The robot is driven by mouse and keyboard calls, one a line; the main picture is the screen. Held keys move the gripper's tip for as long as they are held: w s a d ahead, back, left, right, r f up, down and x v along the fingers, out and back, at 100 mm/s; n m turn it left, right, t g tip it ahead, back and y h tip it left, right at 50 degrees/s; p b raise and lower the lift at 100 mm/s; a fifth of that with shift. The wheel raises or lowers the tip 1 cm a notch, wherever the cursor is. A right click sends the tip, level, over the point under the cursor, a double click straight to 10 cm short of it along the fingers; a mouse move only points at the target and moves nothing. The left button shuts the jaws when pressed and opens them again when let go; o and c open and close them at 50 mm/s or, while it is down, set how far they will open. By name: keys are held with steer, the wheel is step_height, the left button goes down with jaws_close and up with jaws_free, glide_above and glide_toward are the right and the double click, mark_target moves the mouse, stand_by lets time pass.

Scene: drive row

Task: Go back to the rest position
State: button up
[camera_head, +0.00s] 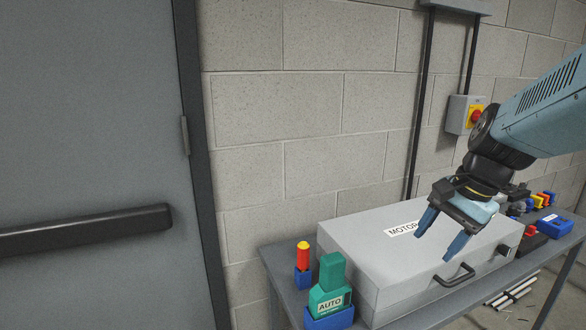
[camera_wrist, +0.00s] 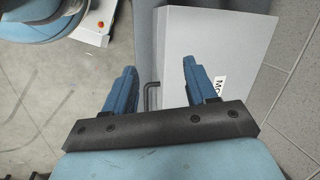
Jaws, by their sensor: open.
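My gripper (camera_head: 436,238) is open, with two blue fingers spread apart and nothing between them. It hangs over the grey case (camera_head: 350,240) labelled "MOTOR", near the case's front side with the black handle (camera_head: 454,275). In the wrist view my gripper (camera_wrist: 160,80) shows its fingers apart, with the case (camera_wrist: 215,40) beyond them. The case lid is shut. I cannot tell the exact gap between the fingertips and the lid.
The case stands on a grey table (camera_head: 285,275). A green block labelled "AUTO" (camera_head: 331,280) and a red and yellow piece (camera_head: 303,255) stand left of it. Several coloured pieces and a blue box (camera_head: 555,227) lie right. A switch box (camera_head: 466,114) is on the wall. A door (camera_head: 90,120) is left.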

steer(key=s+a+r+n+t+h, duration=0.2)
steer(key=s+a+r+n+t, duration=0.1)
steer(key=n, duration=0.7)
steer(key=shift+s+r+n+t+h, duration=0.4)
steer(key=shift+s+r, duration=0.15)
steer(key=shift+r, duration=0.35)
steer(key=shift+a, duration=0.1)
